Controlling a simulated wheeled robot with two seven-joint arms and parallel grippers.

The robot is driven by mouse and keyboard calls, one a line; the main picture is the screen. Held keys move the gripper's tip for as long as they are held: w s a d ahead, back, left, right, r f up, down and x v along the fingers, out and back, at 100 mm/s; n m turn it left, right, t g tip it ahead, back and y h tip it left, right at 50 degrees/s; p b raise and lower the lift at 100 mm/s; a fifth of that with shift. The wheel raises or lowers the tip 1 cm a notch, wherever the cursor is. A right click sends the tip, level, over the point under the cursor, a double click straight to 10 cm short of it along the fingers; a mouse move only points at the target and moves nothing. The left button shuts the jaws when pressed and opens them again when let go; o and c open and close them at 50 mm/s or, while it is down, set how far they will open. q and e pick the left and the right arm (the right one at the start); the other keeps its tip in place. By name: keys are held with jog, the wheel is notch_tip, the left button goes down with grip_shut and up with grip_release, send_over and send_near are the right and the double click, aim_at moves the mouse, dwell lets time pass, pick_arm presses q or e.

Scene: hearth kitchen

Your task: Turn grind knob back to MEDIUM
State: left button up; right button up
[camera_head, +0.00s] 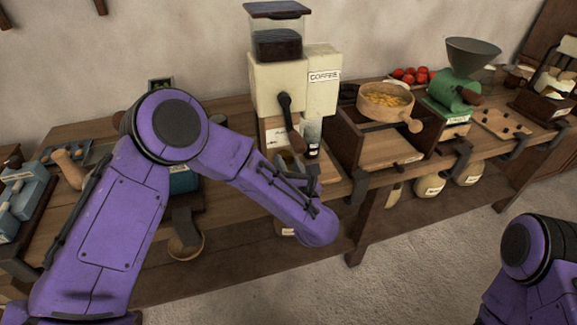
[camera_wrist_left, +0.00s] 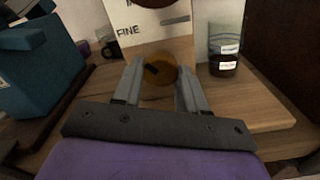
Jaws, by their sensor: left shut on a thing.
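The cream coffee grinder (camera_head: 278,88) stands on the counter near the wall, with a dark hopper on top. In the left wrist view its pale dial plate (camera_wrist_left: 160,20) reads FINE at the left; another label at the top is cut off. The round brown grind knob (camera_wrist_left: 160,90) sits between the fingers of my left gripper (camera_wrist_left: 161,72), which is shut on it. A dark mark on the knob lies toward its upper left. My right gripper is out of view.
A labelled jar (camera_wrist_left: 224,62) stands close right of the knob on a wooden board (camera_wrist_left: 262,112). A teal box (camera_wrist_left: 38,68) is at the left. Further right are a wooden sieve (camera_head: 385,100) on a stand and a green mill (camera_head: 447,92).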

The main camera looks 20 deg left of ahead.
pick_arm(q)
jog(key=m, duration=0.3)
jog(key=shift+m, duration=2.2)
jog(key=o, duration=1.1)
jog(key=shift+c, duration=0.2)
jog(key=shift+d, duration=0.1)
jog(key=b+v, duration=0.1)
jog(key=v, duration=0.9)
jog(key=shift+s+d, duration=0.2)
jog(key=shift+s, duration=0.05)
